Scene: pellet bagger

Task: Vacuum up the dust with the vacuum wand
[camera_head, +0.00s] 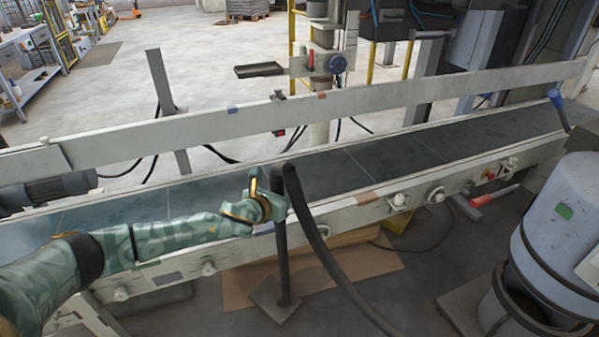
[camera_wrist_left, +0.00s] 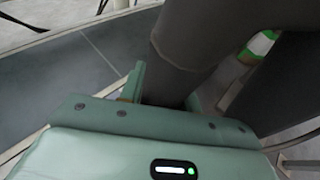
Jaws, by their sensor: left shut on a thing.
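My left gripper (camera_head: 272,197) is shut on the dark vacuum wand (camera_wrist_left: 185,50) at the near side rail of the conveyor; the tube fills the jaws in the wrist view. In the head view, a dark hose (camera_head: 318,240) bends over beside the gripper and runs down to the lower right. The belt (camera_head: 340,172) looks hazy, but I cannot make out distinct dust. My right gripper is not in view.
A large blue-grey drum (camera_head: 565,215) with a green label stands at the right. The near rail (camera_head: 345,207) and higher far rail (camera_head: 400,93) border the belt. Cardboard (camera_head: 350,268) lies on the floor below. The belt surface looks free of objects.

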